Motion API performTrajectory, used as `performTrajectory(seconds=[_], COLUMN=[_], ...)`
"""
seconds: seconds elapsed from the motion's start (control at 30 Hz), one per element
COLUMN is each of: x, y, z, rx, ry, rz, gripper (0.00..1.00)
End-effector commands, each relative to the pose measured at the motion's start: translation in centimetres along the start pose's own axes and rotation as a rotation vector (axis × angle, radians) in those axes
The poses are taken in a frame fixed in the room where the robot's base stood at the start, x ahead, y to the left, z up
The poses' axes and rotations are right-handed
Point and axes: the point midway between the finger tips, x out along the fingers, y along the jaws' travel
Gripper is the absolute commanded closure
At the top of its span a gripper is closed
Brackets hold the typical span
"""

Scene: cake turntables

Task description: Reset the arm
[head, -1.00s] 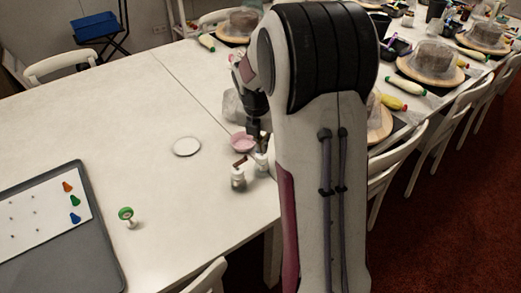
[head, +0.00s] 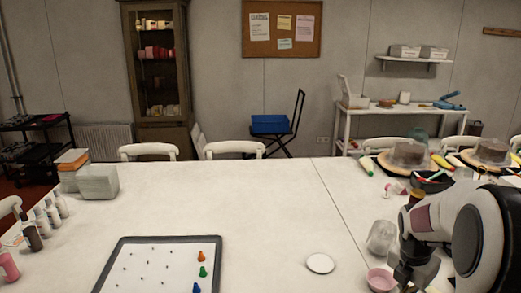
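My arm (head: 470,235) comes in at the lower right of the head view, bent over the right part of the white table (head: 265,215). My gripper (head: 404,282) hangs down at its end, at the bottom edge, close to the right of a pink bowl (head: 381,279). The fingertips are cut off or hidden, so whether it is open or holds anything does not show.
A clear bag-like object (head: 381,238) and a white disc (head: 320,263) lie near my gripper. Bottles (head: 42,225) and boxes (head: 97,181) stand left. The table's middle is clear.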

Motion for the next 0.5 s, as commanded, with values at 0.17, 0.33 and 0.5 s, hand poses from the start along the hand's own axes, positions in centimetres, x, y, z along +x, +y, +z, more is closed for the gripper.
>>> performTrajectory(seconds=[0.17, 0.33, 0.5], x=[0.1, 0.5, 0.7], y=[-0.2, -0.8, -1.6], z=[-0.3, -1.4, -2.7], rx=[0.17, 0.365, 0.562], ry=[0.01, 0.034, 0.055], rz=[-0.007, -0.028, -0.054], gripper=[1.0, 1.0, 1.0])
